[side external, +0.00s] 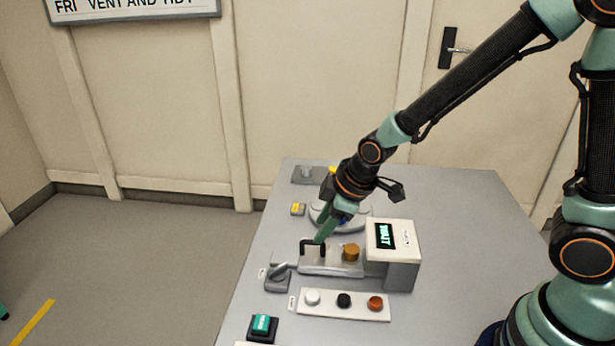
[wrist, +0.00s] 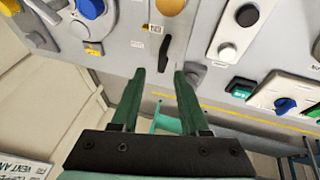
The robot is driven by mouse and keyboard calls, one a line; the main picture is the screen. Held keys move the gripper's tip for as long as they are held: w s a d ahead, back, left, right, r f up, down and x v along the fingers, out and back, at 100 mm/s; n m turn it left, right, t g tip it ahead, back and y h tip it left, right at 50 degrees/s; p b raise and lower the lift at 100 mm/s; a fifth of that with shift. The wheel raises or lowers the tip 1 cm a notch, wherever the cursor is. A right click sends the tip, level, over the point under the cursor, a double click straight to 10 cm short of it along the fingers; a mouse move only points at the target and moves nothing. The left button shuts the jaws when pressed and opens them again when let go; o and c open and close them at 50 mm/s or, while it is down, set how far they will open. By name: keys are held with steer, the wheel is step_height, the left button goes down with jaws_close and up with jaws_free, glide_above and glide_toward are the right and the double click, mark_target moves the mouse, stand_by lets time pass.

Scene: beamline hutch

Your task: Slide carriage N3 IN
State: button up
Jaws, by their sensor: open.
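A low grey carriage plate (side external: 322,268) lies on the table with an upright black handle (side external: 306,249) and an amber knob (side external: 351,252) on it. I cannot read an N3 mark. My gripper (side external: 318,241) points down at the handle and overlaps it in the side view. In the wrist view my gripper (wrist: 160,72) is open, with its two green fingers apart. The dark handle (wrist: 165,52) shows between and just beyond the fingertips, with nothing held. I cannot tell whether a finger touches it. The amber knob (wrist: 169,6) is at the top edge.
A box with a lit display (side external: 397,262) stands right of the carriage. A grey lever (side external: 278,278) sits to its left. A three-button panel (side external: 328,306) and a teal button (side external: 263,326) lie in front. A round disc (side external: 322,217) is behind. The table's right side is clear.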

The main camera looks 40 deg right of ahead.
mark_target(332, 251)
steer(key=shift+x, duration=2)
jaws_close()
steer(key=shift+w+r, duration=0.1)
steer(key=shift+w, duration=0.05)
